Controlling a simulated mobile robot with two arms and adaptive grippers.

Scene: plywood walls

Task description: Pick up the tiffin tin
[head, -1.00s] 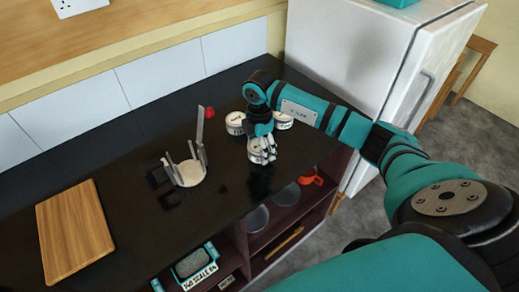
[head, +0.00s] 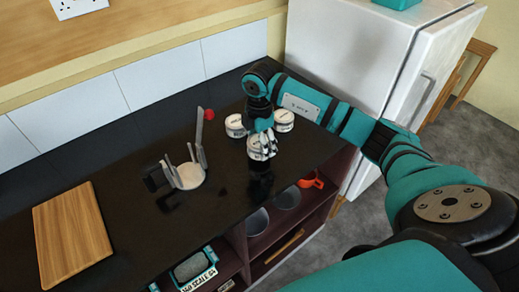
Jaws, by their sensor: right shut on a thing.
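My right gripper (head: 261,130) comes down from above and is shut on a small round white tin (head: 258,150) with dark markings. The tin appears held a little above the black counter, with a dark reflection below it. Two similar white tins stand just behind, one to the left (head: 235,125) and one to the right (head: 284,121). Which one is named the tiffin tin cannot be read. The fingers hide part of the held tin. My left gripper is not in view.
A round pale stand with upright prongs (head: 188,176) is left of the gripper, with a small red ball (head: 209,114) behind it. A wooden board (head: 72,233) lies at far left. A white fridge (head: 345,50) stands behind right. Open shelves are below the counter.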

